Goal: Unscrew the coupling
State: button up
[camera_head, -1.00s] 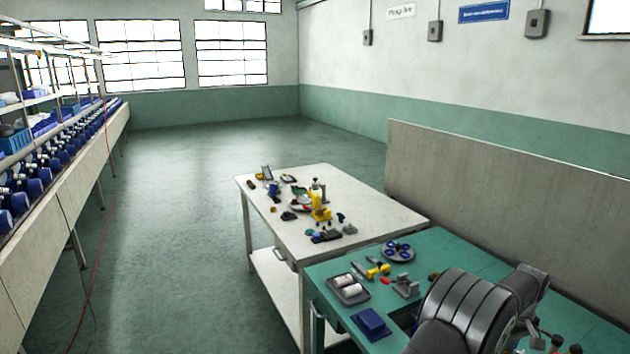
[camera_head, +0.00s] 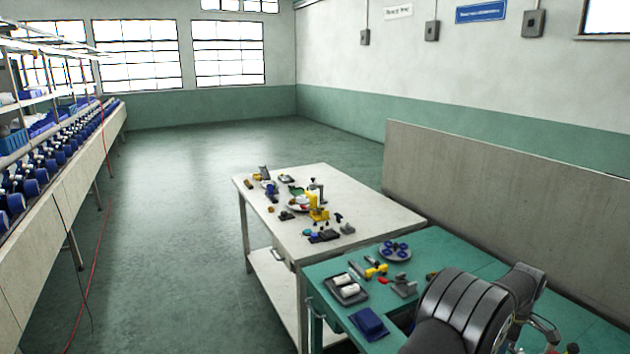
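I cannot make out the coupling in this view. My own large dark grey arm link covers the lower right of the green bench (camera_head: 440,250). My gripper is not visible; it may be behind the arm link. Small metal-looking parts (camera_head: 546,332) show past the arm's right side at the bottom edge, too small and cut off to name.
A partition (camera_head: 480,185) stands behind.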

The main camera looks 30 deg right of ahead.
jog(key=shift+n, duration=0.4)
jog(key=shift+c, duration=0.2)
jog(key=n, duration=0.2)
jog(key=shift+n, duration=0.3)
jog(key=n, duration=0.4)
jog(key=shift+n, duration=0.3)
jog(key=o, duration=0.6)
jog(key=shift+o, duration=0.2)
jog(key=shift+r, duration=2.3)
